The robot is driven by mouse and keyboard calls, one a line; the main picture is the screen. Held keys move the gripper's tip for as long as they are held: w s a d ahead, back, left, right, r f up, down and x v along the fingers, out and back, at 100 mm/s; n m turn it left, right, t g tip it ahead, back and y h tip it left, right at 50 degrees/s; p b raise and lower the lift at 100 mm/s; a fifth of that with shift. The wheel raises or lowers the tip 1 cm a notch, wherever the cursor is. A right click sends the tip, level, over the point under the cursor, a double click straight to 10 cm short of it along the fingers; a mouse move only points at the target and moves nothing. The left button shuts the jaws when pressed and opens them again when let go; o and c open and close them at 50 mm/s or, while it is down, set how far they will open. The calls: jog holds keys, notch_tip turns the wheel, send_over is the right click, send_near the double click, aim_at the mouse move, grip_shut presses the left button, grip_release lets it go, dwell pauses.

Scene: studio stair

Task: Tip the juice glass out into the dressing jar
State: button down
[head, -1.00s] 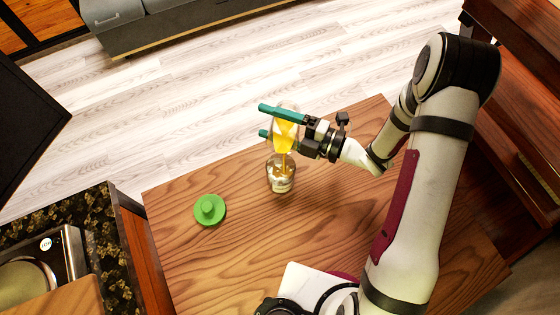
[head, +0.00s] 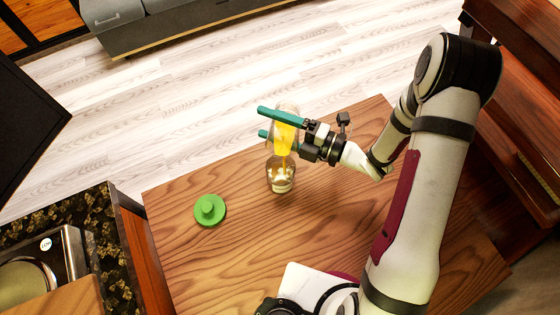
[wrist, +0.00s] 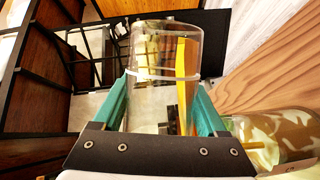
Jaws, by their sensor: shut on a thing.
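The clear juice glass (wrist: 150,45) is held between the teal fingers of my gripper (head: 264,121), which is shut on it. The glass is steeply tipped, with orange juice (head: 284,136) along one side of it. The dressing jar (head: 281,180) stands upright on the table just below the glass, and has a pale label. A thin orange stream runs from the glass down into the jar's mouth. In the wrist view, the jar (wrist: 290,135) shows at the lower right with the stream beside it. The juice level in the jar is hard to tell.
A green round lid with a knob (head: 210,209) lies on the wooden table (head: 230,262), left of the jar. A dark speckled counter (head: 85,215) with a metal appliance is at the left. The table's front middle is clear.

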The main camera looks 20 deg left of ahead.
jog(key=shift+s+r+n+y, duration=0.3)
jog(key=shift+r+n, duration=0.1)
jog(key=shift+n, duration=0.4)
dwell(0.8)
jog(key=m, duration=0.1)
jog(key=w+m+h, duration=0.1)
jog(key=m, duration=0.1)
jog(key=f+m, duration=0.1)
jog(key=shift+w+a, duration=0.1)
jog(key=shift+w, duration=0.3)
jog(key=shift+f+m+g+h, duration=0.4)
jog(key=shift+m+g+h, duration=0.1)
jog(key=shift+m, duration=0.6)
jog(key=shift+r+m, duration=0.35)
jog(key=shift+m, duration=0.25)
jog(key=w+f+m, duration=0.1)
jog(key=f, duration=0.1)
jog(key=w+f+m+g+h, duration=0.1)
jog(key=f+m, duration=0.1)
jog(key=f+m+g, duration=0.1)
jog(key=f, duration=0.1)
jog(key=shift+w+a+f+m+p, duration=0.15)
jog(key=shift+w+a+m+p, duration=0.15)
jog(key=shift+w+a+p, duration=0.1)
jog(key=shift+w+a+f+m+g+h, duration=0.15)
jog(key=shift+w+f+m+g, duration=0.15)
jog(key=shift+m, duration=0.3)
jog(key=shift+w+d+f+m+g+h, duration=0.15)
jog(key=shift+w+m+g, duration=0.25)
jog(key=shift+m, duration=0.2)
